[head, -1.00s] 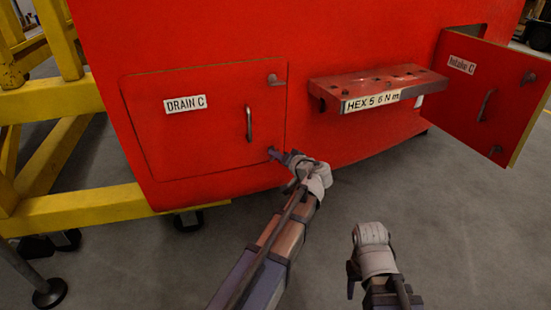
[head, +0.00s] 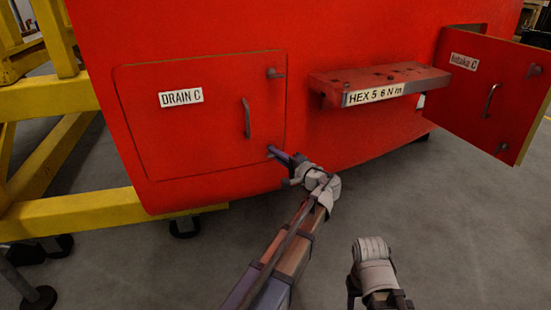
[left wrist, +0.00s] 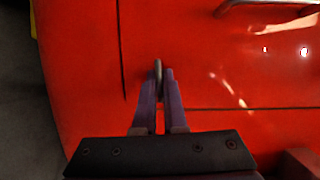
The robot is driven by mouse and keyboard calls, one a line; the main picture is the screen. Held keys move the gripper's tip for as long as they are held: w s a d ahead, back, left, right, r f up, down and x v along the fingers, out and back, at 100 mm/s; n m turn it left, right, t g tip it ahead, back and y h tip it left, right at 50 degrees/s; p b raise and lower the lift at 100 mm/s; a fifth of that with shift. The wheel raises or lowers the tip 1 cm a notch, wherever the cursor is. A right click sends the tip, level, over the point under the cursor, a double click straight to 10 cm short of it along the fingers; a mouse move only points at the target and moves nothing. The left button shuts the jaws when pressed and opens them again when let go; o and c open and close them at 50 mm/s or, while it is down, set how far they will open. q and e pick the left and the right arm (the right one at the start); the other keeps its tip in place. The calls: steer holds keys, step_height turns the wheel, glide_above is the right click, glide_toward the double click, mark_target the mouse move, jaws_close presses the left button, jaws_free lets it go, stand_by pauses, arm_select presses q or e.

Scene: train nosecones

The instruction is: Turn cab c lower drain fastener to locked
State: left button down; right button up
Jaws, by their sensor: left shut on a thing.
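The red Drain C door (head: 205,125) is closed flush in the red cab side and carries a DRAIN C label (head: 181,97). Its lower fastener (head: 270,149) is a small grey piece at the door's lower right corner. My left gripper (head: 272,151) is at this corner, shut on the fastener. In the left wrist view the fastener's grey end (left wrist: 158,68) shows between the purple fingertips (left wrist: 163,74). The fingers partly hide it, so I cannot read its angle. My right arm shows at the bottom, but its fingers are not visible.
An upper fastener (head: 275,73) and a bar handle (head: 246,117) are on the same door. A red shelf (head: 375,80) labelled HEX 5 6 N m juts out to the right. The Intake C door (head: 490,90) hangs open at far right. Yellow framing (head: 75,215) stands left.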

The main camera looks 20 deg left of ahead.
arm_select(q)
steer(key=shift+m, duration=0.4)
steer(key=c, duration=1)
jaws_free()
steer(key=v, duration=0.7)
steer(key=shift+s+d+f, duration=0.1)
steer(key=shift+s+d, duration=0.05)
steer(key=shift+d, duration=0.25)
